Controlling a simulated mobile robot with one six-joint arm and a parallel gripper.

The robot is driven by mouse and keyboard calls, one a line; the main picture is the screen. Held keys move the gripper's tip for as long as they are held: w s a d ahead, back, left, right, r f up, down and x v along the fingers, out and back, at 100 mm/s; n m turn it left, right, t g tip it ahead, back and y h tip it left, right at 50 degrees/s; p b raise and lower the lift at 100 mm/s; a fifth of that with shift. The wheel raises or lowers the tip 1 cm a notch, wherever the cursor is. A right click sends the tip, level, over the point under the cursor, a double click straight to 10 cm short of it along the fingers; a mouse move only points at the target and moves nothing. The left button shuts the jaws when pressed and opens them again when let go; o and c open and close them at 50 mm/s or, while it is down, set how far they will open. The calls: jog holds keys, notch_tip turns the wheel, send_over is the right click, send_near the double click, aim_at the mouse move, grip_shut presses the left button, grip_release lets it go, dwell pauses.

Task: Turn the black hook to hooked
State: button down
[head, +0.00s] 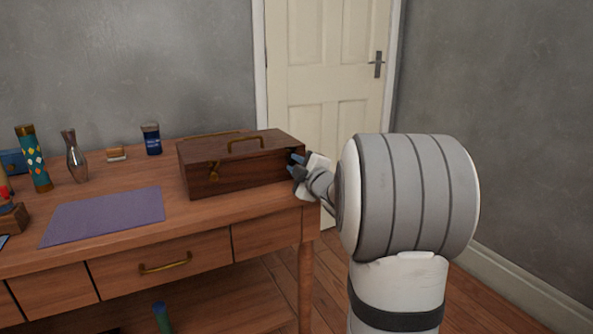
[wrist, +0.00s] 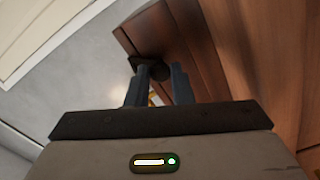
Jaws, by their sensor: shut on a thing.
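A dark wooden box (head: 240,165) with a closed lid and brass fittings stands at the right end of the table. In the wrist view, the wooden box (wrist: 180,35) fills the upper middle. The black hook (wrist: 150,62) shows as a small black piece at its edge, by my fingertips. My gripper (head: 297,159) is at the box's right end. In the wrist view, my gripper (wrist: 160,75) is shut on the black hook. The fingers hide part of the hook, so I cannot tell whether it is hooked. In the head view the hook is hidden.
A white door (head: 325,60) is behind. Open floor lies right of the table.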

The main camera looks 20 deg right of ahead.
dwell(0.4)
jog(key=c, duration=1.3)
grip_release()
jog(key=s+p, duration=0.2)
jog(key=s, duration=0.6)
jog(key=shift+d, duration=0.15)
jog(key=shift+w+r, duration=0.1)
